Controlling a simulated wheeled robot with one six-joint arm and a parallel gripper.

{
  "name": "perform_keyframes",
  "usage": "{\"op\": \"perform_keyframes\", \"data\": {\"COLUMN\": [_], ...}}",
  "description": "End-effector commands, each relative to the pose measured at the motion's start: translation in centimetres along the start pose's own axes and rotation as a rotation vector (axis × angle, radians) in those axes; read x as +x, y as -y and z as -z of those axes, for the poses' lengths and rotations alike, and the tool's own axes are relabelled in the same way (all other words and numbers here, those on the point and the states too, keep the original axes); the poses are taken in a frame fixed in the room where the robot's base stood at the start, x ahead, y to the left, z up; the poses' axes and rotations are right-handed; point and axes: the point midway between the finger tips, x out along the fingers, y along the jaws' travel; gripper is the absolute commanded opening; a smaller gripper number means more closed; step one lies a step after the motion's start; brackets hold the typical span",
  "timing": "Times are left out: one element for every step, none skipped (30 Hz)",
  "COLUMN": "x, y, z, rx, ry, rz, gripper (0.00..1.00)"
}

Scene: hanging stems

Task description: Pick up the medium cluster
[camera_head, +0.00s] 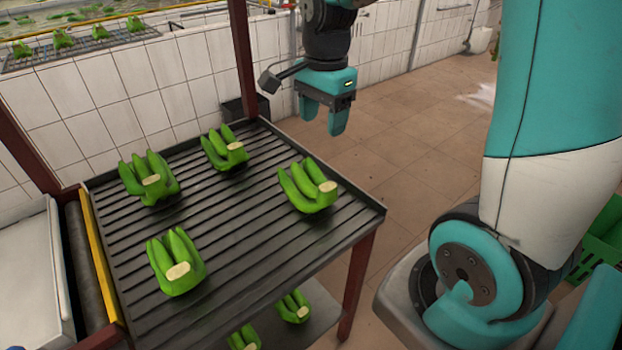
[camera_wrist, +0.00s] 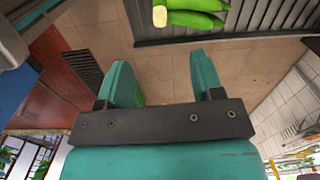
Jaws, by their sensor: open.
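Several green banana clusters with pale cut ends stand apart on the dark slatted upper shelf (camera_head: 250,205). One is at the back left (camera_head: 150,182), one at the back right (camera_head: 224,150), one at the front left (camera_head: 176,265) and one at the right (camera_head: 308,187). They look close in size, and I cannot tell for sure which is the medium one. My gripper (camera_head: 322,112) is open and empty, in the air behind and above the right cluster. In the wrist view, my gripper (camera_wrist: 160,78) points towards the shelf edge, where a cluster (camera_wrist: 192,12) is partly cut off.
A lower shelf (camera_head: 318,322) holds more clusters, partly hidden. Red-brown posts (camera_head: 242,55) rise at the shelf corners. A tiled wall (camera_head: 150,90) runs behind, with more clusters on a rack (camera_head: 80,48). A green crate (camera_head: 600,240) is at the right. The floor behind is mostly clear.

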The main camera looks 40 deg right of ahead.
Motion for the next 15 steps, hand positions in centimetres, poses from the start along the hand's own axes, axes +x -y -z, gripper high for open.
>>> {"op": "perform_keyframes", "data": {"x": [-0.1, 0.1, 0.4, 0.8, 1.2, 1.9, 2.5, 3.2, 4.1, 4.9, 5.5, 6.5, 7.2, 7.8, 8.7], "y": [0.1, 0.2, 0.2, 0.2, 0.2, 0.1, 0.1, 0.1, 0.0, 0.0, 0.0, -0.1, -0.1, -0.1, -0.1], "z": [1.0, 1.3, 1.7, 1.8, 1.9, 1.9, 1.9, 2.0, 2.0, 2.0, 2.0, 2.1, 2.1, 2.1, 2.1], "rx": [0.074, 0.107, 0.136, 0.149, 0.156, 0.159, 0.159, 0.158, 0.158, 0.158, 0.158, 0.157, 0.157, 0.157, 0.157], "ry": [-0.009, -0.013, -0.016, -0.018, -0.018, -0.018, -0.018, -0.018, -0.018, -0.017, -0.018, -0.017, -0.017, -0.017, -0.017], "rz": [-0.009, -0.012, -0.016, -0.018, -0.020, -0.022, -0.022, -0.023, -0.024, -0.024, -0.023, -0.023, -0.022, -0.023, -0.022], "gripper": [0.61, 0.61, 0.61, 0.61, 0.61, 0.61, 0.61, 0.61, 0.61, 0.61, 0.61, 0.61, 0.61, 0.61, 0.61]}}
